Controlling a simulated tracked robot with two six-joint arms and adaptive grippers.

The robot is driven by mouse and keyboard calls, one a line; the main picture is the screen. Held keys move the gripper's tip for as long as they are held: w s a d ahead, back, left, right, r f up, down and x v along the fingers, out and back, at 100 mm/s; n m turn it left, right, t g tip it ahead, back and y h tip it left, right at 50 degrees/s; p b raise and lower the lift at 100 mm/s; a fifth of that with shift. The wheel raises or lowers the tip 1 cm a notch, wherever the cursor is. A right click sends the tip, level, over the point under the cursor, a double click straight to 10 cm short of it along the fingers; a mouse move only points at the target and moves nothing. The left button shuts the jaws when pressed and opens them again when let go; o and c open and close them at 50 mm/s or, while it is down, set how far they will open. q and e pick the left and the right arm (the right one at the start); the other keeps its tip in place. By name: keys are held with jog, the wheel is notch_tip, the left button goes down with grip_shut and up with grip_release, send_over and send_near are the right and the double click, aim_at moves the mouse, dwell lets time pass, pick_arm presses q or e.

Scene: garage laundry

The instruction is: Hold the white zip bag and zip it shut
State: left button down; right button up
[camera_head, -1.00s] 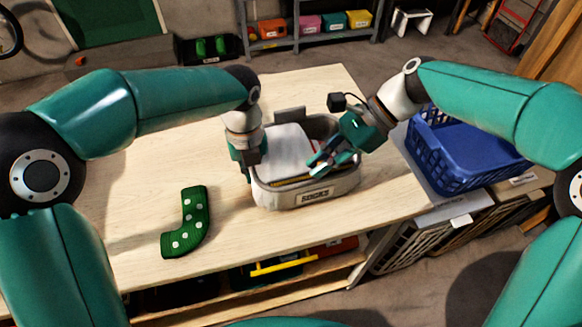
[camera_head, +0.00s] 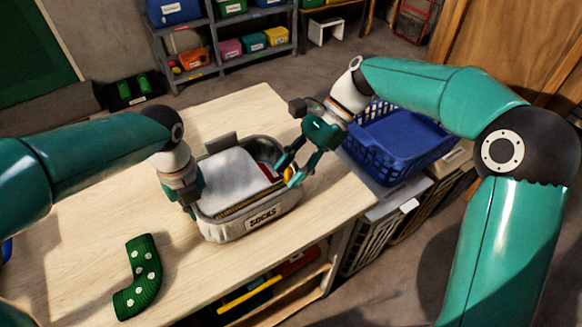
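The white zip bag (camera_head: 223,229), marked SOCKS, stands upright on the wooden table (camera_head: 85,245). Its top is open at the right part, with a zip along the front edge. A pale flap (camera_head: 229,180) covers much of the opening, and something red shows inside. My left gripper (camera_head: 190,208) points down at the bag's left end; its fingertips are partly hidden, so its grip cannot be told. My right gripper (camera_head: 291,172) is at the bag's right end with its fingers apart. A small orange-yellow piece (camera_head: 288,174) shows between them; I cannot tell whether they touch it.
A green sock with white dots (camera_head: 138,275) lies on the table, front left of the bag. A blue basket (camera_head: 395,150) stands to the right of the table. Shelves with coloured bins (camera_head: 230,47) are at the back. The table left of the bag is mostly clear.

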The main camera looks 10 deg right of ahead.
jog(key=v, duration=1.2)
jog(key=shift+a, duration=0.1)
pick_arm(q)
jog(key=c, duration=1.2)
grip_release()
jog(key=shift+d, duration=0.1)
jog(key=shift+r, duration=0.1)
